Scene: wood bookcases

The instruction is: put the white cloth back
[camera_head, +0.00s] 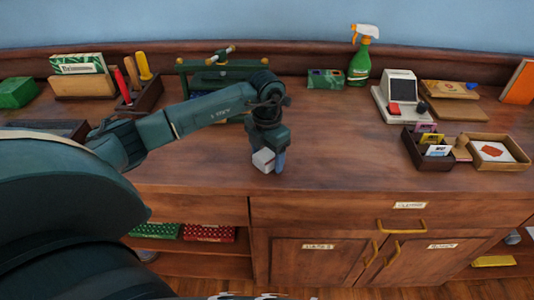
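My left gripper (270,160) hangs pointing down over the front middle of the wooden cabinet top (340,160). A small whitish, blocky piece (263,160) shows at its fingertips, beside a blue-grey finger. I cannot tell whether this piece is the white cloth, or whether the fingers are closed on it. I also cannot tell whether it touches the top. No other thing that is clearly a white cloth shows. My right gripper is not in view.
A green spray bottle (360,62), a card reader (398,95), a dark box with cards (428,152) and a shallow tray (515,163) stand on the right. A green rack (222,72) and tool holder (143,97) stand behind my arm. The front middle is clear.

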